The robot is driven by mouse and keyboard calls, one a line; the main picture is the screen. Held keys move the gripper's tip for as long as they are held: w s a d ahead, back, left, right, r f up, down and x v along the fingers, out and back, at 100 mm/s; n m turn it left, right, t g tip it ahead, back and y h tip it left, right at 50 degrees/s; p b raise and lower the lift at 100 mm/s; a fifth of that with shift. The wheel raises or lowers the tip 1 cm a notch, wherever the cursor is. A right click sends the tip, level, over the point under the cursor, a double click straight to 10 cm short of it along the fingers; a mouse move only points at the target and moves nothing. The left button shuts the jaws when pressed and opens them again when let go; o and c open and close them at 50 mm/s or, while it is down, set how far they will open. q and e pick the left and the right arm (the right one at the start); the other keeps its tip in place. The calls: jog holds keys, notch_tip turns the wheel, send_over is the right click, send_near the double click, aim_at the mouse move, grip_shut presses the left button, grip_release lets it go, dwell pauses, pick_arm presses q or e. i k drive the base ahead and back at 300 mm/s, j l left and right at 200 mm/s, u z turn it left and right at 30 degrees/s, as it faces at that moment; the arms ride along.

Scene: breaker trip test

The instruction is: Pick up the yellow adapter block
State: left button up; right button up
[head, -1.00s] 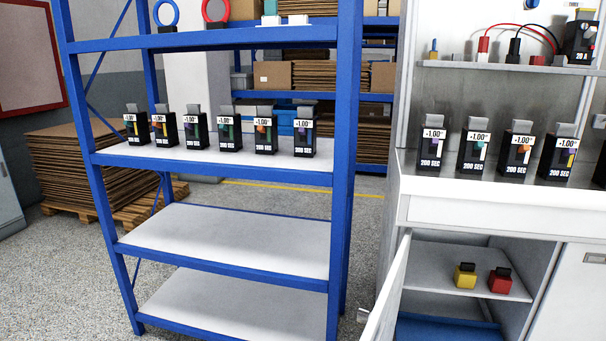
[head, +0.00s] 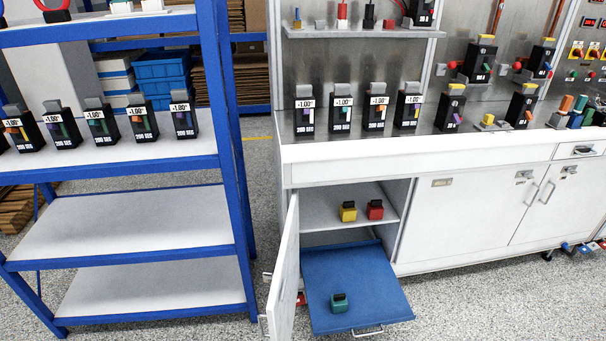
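The yellow adapter block (head: 348,212) has a black top and sits upright on the inner shelf of the open cabinet, under the white workbench. A red block (head: 375,210) of the same shape stands close to its right. A green block (head: 339,303) sits lower, on a blue pull-out tray (head: 385,295). Neither of my grippers shows in the head view.
The cabinet door (head: 284,275) stands open on the left of the opening. A blue shelving rack (head: 225,150) with black breakers stands to the left. More breakers line the workbench top (head: 400,145). Speckled floor (head: 480,300) is clear in front at right.

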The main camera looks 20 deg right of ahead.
aim_at(347, 212)
jog(key=l+z, duration=0.15)
jog(key=l, duration=0.3)
jog(key=i+l+z, duration=0.15)
jog(key=l, duration=0.3)
jog(key=i+l+z, duration=0.15)
jog(key=l, duration=0.3)
jog(key=i+l+z, duration=0.15)
jog(key=l, duration=0.3)
jog(key=k, duration=0.05)
